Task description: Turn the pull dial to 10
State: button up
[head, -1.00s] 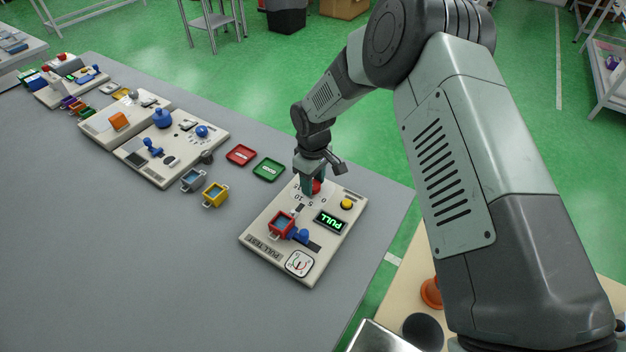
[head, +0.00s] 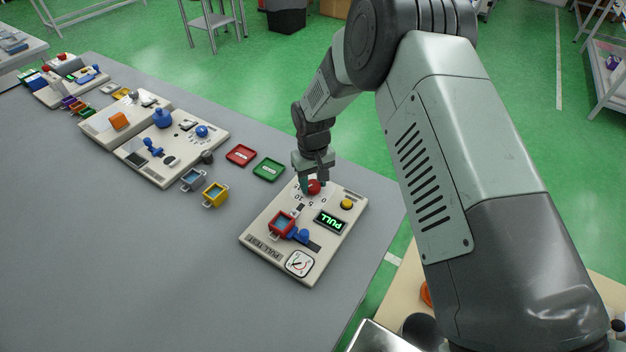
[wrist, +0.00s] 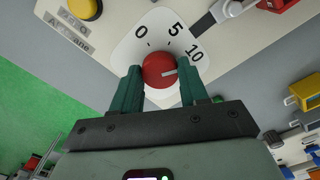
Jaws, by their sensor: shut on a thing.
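The red pull dial (head: 314,187) sits at the far end of the pull-test board (head: 268,217). In the wrist view the dial (wrist: 158,69) has a white pointer line facing right, toward the side of the "10" (wrist: 194,51). Whether it lines up exactly with the 10 mark I cannot tell. "0" and "5" are printed above the dial. My gripper (wrist: 160,75) is shut on the dial, with one teal finger on each side. In the head view my gripper (head: 316,180) is over the dial from above.
The near-left table is clear.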

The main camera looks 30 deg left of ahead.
aim_at(313, 184)
jog(key=shift+a, duration=0.1)
jog(key=o, duration=1.1)
jog(key=shift+c, duration=0.2)
jog(key=shift+r, duration=0.1)
notch_tip(313, 184, up, 11)
jog(key=shift+f, duration=0.2)
